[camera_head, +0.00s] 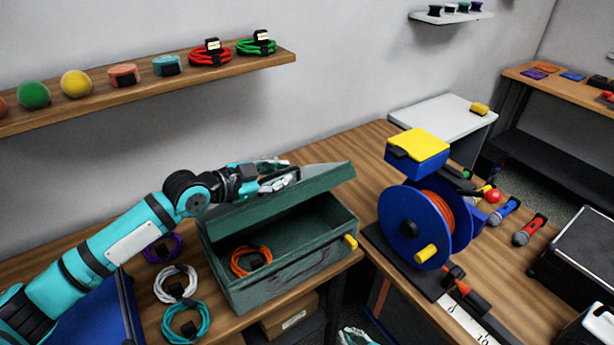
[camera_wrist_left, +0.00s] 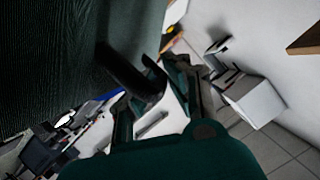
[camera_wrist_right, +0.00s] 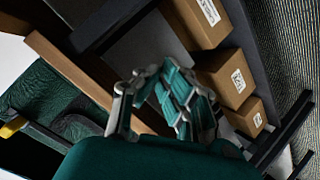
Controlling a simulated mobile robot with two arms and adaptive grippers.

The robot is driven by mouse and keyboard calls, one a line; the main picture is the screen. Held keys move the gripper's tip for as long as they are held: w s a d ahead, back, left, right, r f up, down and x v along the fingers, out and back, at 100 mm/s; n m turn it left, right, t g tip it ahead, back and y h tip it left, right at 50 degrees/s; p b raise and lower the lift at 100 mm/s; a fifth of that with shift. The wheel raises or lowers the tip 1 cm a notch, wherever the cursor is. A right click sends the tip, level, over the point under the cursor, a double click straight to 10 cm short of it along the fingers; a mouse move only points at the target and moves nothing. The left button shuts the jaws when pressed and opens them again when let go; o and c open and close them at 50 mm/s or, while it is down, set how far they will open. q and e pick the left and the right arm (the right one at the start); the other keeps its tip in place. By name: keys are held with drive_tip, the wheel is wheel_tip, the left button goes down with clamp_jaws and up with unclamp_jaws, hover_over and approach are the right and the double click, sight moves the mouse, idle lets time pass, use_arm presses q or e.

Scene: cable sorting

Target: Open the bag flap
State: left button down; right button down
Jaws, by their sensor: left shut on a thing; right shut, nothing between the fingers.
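The green bag (camera_head: 278,272) stands on the wooden table with its flap (camera_head: 318,182) raised at a slant above the open box. An orange coiled cable (camera_head: 240,264) lies inside. My left gripper (camera_head: 284,181) is at the upper side of the flap, shut on it. In the left wrist view a dark bar-like part (camera_wrist_left: 122,68) on the flap (camera_wrist_left: 60,50) runs to the fingers; their exact contact is hard to see. My right gripper (camera_wrist_right: 165,95) is shut and empty, below the table's front edge; only its tip shows at the bottom of the head view (camera_head: 356,338).
Purple, white (camera_head: 175,284) and teal (camera_head: 186,322) coiled cables lie left of the bag. A blue cable reel (camera_head: 408,226) stands to its right. A wooden shelf (camera_head: 150,95) hangs on the wall behind. Cardboard boxes (camera_wrist_right: 228,78) sit under the table near my right gripper.

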use_arm(q)
drive_tip(key=shift+f, duration=0.1)
use_arm(e)
drive_tip(key=w+a+r+n+g+y, duration=0.2)
drive_tip(key=a+r+n+g, duration=0.1)
drive_tip(key=a+r+n, duration=0.4)
drive_tip(key=w+a+r+n+g+y, duration=0.1)
drive_tip(key=a+r+n+g+y, duration=0.2)
drive_tip(key=r+n, duration=0.45)
drive_tip(key=w+a+r+n+g+y, duration=0.25)
drive_tip(key=a+r+n, duration=0.25)
drive_tip(key=r, duration=0.5)
wheel_tip(320, 180, up, 8)
drive_tip(key=d+r+n+g+h, duration=0.1)
drive_tip(key=n+g+h, duration=0.25)
drive_tip(key=n, duration=0.35)
drive_tip(key=n+t+h, duration=0.5)
drive_tip(key=t+h, duration=0.2)
approach(303, 182)
drive_tip(key=s+d, duration=0.4)
drive_tip(key=w+a+f, duration=0.2)
drive_tip(key=w+f, duration=0.1)
drive_tip(key=w+a+f, duration=0.3)
drive_tip(key=shift+w+a+f, duration=0.15)
drive_tip(key=shift+a, duration=0.15)
drive_tip(key=shift+w+a+r, duration=0.2)
drive_tip(key=shift+w+a, duration=0.2)
drive_tip(key=shift+w, duration=0.05)
